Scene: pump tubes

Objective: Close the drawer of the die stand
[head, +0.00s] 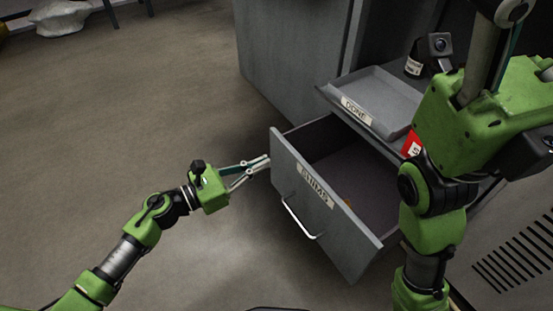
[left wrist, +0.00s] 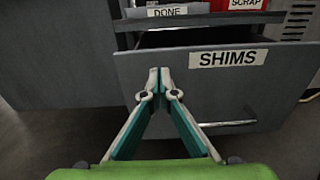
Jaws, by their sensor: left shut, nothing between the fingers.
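The grey drawer (head: 312,195) labelled SHIMS stands open, pulled out from the die stand (head: 292,55). Its front panel and bar handle (head: 300,219) face me. My left gripper (head: 267,161) is shut and empty, with its fingertips at the left end of the drawer front. In the left wrist view the shut fingertips (left wrist: 160,70) appear in front of the drawer front (left wrist: 225,95), left of the SHIMS label. I cannot tell whether they touch it. My right arm covers the drawer's right side in the head view, and its gripper is not clearly visible.
A grey tray (head: 372,87) labelled DONE sits on the stand above the drawer. A red SCRAP bin (head: 411,143) is partly hidden by my right arm.

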